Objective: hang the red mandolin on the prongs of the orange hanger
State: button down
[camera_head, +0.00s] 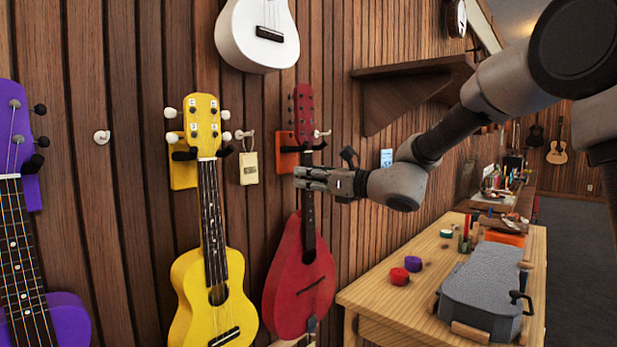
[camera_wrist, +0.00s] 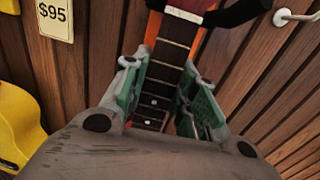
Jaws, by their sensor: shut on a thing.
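The red mandolin (camera_head: 288,290) is upright against the wood-slat wall, body down and headstock up. My gripper (camera_head: 309,179) is shut on its dark neck, below the headstock. The wrist view shows the fretted neck (camera_wrist: 168,58) between the green-padded fingers of my gripper (camera_wrist: 165,80). The orange hanger (camera_head: 287,158) is on the wall behind the upper neck. One black prong (camera_wrist: 240,11) shows to the right of the neck in the wrist view, close under the red headstock (camera_wrist: 183,6). I cannot tell whether the headstock rests on the prongs.
A yellow ukulele (camera_head: 212,290) hangs on the left, beside a price tag (camera_head: 249,168). A purple one (camera_head: 55,318) is farther left, a white one (camera_head: 262,38) above. A wooden shelf (camera_head: 410,72) juts out at right. A workbench (camera_head: 400,312) holds a grey case (camera_head: 484,284).

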jog(key=shift+r, duration=0.1)
dwell(0.3)
jog(key=c, duration=1.1)
grip_release()
jog(key=shift+o, duration=0.2)
jog(key=shift+f, duration=0.2)
jog(key=shift+r, duration=0.1)
jog(key=shift+v, duration=1)
jog(key=shift+s, duration=0.15)
